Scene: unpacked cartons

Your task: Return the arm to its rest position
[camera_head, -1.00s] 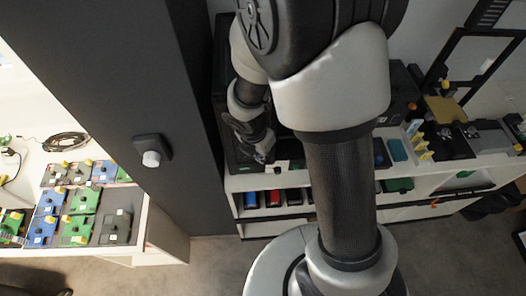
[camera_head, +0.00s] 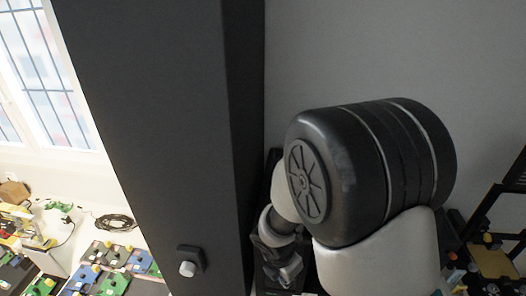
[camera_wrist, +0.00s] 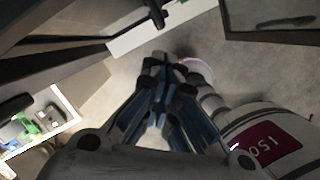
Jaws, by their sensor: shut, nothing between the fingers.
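My gripper (camera_wrist: 162,88) shows in the wrist view with its dark blue-grey fingers together, shut and empty above the grey floor. In the head view my gripper (camera_head: 290,272) hangs low, just right of the black column, and is partly hidden by my own arm. My arm is folded, with its large black joint filling the right middle of the head view. My white base with a dark red label lies at the lower right of the wrist view, close to the gripper.
A black column (camera_head: 165,120) with a white knob (camera_head: 187,268) stands left of my arm. A white bench at the lower left holds green and blue modules (camera_head: 115,284) and a coiled black cable (camera_head: 114,222). A black frame stands at the right edge. Bare floor (camera_wrist: 128,65) lies below the gripper.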

